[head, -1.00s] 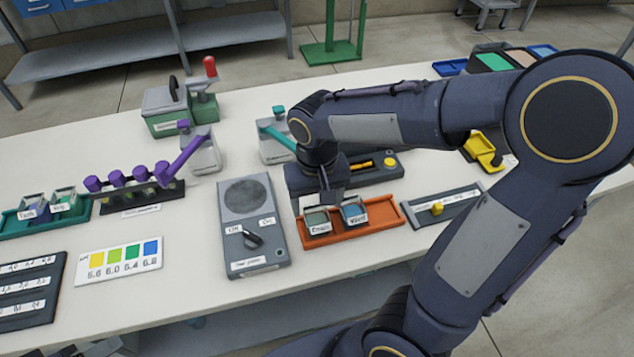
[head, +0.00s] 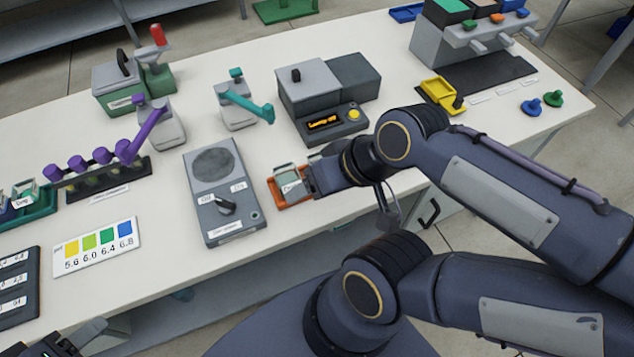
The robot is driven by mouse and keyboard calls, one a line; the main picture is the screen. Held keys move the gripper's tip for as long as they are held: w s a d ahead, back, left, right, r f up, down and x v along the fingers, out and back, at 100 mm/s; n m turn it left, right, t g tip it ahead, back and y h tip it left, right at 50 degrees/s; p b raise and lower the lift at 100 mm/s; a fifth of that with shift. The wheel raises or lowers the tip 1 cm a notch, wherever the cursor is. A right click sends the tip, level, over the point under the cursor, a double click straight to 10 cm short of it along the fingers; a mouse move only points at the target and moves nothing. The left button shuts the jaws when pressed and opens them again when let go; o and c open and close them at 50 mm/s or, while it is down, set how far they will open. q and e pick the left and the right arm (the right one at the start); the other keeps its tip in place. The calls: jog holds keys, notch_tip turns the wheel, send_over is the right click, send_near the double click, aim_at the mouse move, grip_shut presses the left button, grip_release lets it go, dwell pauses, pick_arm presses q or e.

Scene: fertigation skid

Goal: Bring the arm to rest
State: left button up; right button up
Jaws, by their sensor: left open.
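My right arm comes in from the right. Its gripper (head: 310,175) is at the right side of a small orange tray (head: 294,200) near the front edge of the bench, covering part of it. A small clear cup (head: 289,180) with a pale label stands in that tray, just left of the gripper. I cannot tell whether the gripper touches the cup or how its jaws stand. My left gripper (head: 62,346) shows only partly at the bottom left corner, open, off the front of the bench.
A grey device with a dial (head: 222,195) stands left of the orange tray. Behind are a teal-levered device (head: 240,105) and a grey boxy unit (head: 322,95). A yellow tray (head: 438,93) lies at the right. A colour chart (head: 97,246) lies on the left.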

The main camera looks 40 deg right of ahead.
notch_tip(320, 180, up, 4)
jog(key=p, duration=0.4)
dwell(1.0)
